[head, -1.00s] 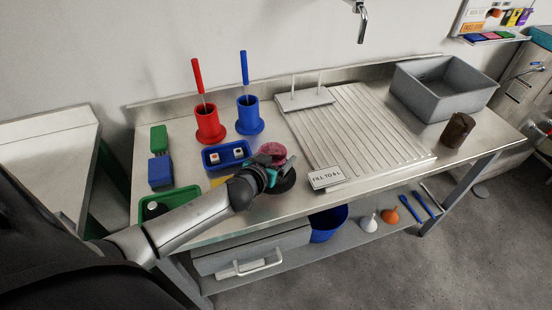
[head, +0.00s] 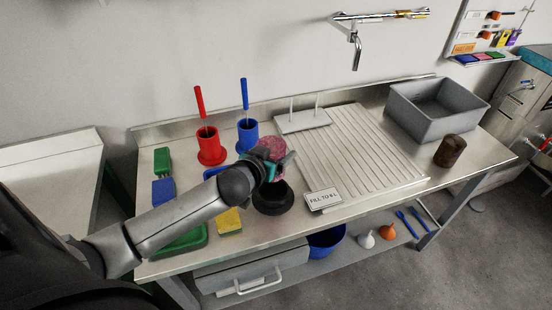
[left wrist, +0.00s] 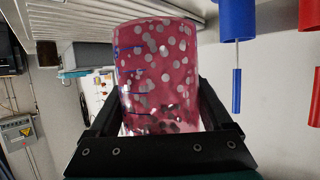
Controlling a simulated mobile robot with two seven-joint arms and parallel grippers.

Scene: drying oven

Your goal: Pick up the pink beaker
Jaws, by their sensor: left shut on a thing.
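The pink beaker (head: 271,148) is held up above the bench in the head view, just behind and above a round black stand (head: 273,199). In the left wrist view the beaker (left wrist: 157,75) is pink with pale spots and blue marks, and it stands between the two black fingers. My left gripper (head: 279,166) is shut on the beaker; in the left wrist view the fingers (left wrist: 157,120) press on its two sides. The beaker's lower part is partly hidden by the gripper in the head view. My right gripper is not in view.
A red holder (head: 210,147) and a blue holder (head: 247,136) with brushes stand behind. A yellow sponge (head: 229,222) and green tray (head: 185,242) lie left. A sign (head: 323,199), ribbed drainboard (head: 350,150), brown cup (head: 450,151) and grey basin (head: 437,108) are right.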

